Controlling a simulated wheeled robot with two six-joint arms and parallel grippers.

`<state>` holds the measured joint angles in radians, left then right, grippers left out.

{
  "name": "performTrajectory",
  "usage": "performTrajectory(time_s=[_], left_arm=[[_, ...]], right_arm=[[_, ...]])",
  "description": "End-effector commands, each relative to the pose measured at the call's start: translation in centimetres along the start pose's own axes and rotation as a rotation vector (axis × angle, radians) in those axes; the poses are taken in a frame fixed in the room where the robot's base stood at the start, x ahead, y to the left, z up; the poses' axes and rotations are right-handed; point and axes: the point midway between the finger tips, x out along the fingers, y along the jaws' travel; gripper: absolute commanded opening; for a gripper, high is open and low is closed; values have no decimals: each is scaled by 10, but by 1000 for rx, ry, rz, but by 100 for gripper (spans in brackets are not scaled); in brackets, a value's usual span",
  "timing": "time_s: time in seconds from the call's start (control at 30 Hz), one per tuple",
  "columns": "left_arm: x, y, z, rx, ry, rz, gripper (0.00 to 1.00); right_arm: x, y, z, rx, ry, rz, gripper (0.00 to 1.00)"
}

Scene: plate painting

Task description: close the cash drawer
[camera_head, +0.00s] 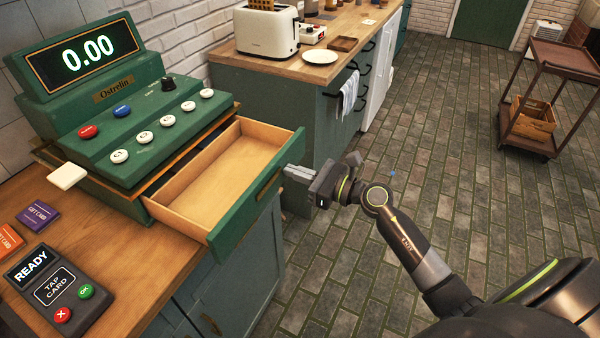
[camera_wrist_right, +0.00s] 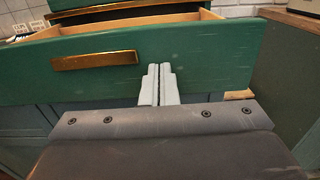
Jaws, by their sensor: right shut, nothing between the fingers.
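The cash drawer (camera_head: 222,172) is a wooden tray with a green front, pulled out from under the green cash register (camera_head: 130,110) and empty. Its green front and brass handle (camera_wrist_right: 95,61) fill much of the right wrist view. My right gripper (camera_head: 290,172) is shut and empty, with its fingertips at the outer face of the drawer front, right of the handle in the wrist view (camera_wrist_right: 159,75). I cannot tell whether the tips touch the front. My left gripper is not in view.
A card reader (camera_head: 58,290) and gift cards (camera_head: 38,215) lie on the wooden counter left of the drawer. A second counter with a toaster (camera_head: 268,32) stands behind. A brown cart (camera_head: 552,75) is at the far right. The tiled floor between is clear.

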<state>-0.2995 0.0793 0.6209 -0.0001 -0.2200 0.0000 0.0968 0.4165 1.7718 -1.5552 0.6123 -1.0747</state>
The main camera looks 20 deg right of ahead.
Motion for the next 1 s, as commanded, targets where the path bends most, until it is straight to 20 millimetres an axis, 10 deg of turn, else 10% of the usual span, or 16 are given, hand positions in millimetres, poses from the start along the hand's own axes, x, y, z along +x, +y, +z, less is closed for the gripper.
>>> performTrajectory(time_s=[0.5,1.0], left_arm=[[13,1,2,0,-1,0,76],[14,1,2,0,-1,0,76]], right_arm=[[125,0,-1,3,-3,1,0],[139,1,1,0,0,1,0]])
